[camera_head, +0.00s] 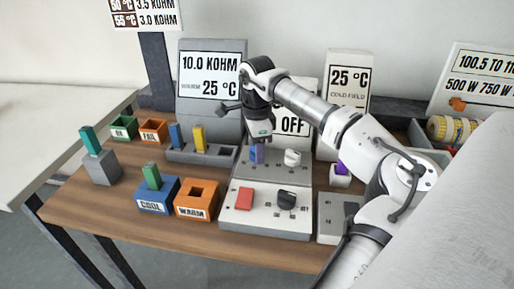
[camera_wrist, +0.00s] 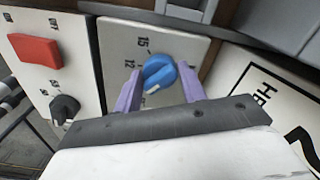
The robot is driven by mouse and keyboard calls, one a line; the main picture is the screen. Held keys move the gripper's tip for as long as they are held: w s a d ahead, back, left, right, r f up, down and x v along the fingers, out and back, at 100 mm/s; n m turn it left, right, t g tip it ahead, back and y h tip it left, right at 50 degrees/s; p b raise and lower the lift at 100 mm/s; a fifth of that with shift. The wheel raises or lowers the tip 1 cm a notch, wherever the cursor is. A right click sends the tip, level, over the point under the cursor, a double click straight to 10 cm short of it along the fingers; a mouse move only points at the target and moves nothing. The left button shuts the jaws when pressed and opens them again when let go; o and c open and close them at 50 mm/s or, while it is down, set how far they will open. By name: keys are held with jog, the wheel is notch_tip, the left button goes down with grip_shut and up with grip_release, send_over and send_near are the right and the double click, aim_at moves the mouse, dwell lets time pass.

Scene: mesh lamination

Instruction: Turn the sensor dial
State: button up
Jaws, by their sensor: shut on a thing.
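The sensor dial is a blue knob with a pale pointer mark (camera_wrist: 158,72), on a white panel (camera_wrist: 118,42) with the numbers 15 and 12 beside it, seen in the wrist view. My gripper (camera_wrist: 161,76) has its two purple fingers on either side of the dial and is shut on it. In the head view my gripper (camera_head: 257,155) points down at the upper part of the control unit (camera_head: 271,173), and the dial is hidden there behind the fingers.
A red switch (camera_head: 244,200) and a black knob (camera_head: 287,199) sit on the unit's front panel. A white knob (camera_head: 292,157) is right of my gripper. Display signs (camera_head: 211,100) stand behind. Blue (camera_head: 157,206) and orange (camera_head: 197,212) boxes stand left.

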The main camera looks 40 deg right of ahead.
jog(key=o, duration=0.9)
notch_tip(320, 180, up, 14)
jog(key=b, duration=0.1)
jog(key=shift+f, duration=0.15)
dwell(0.3)
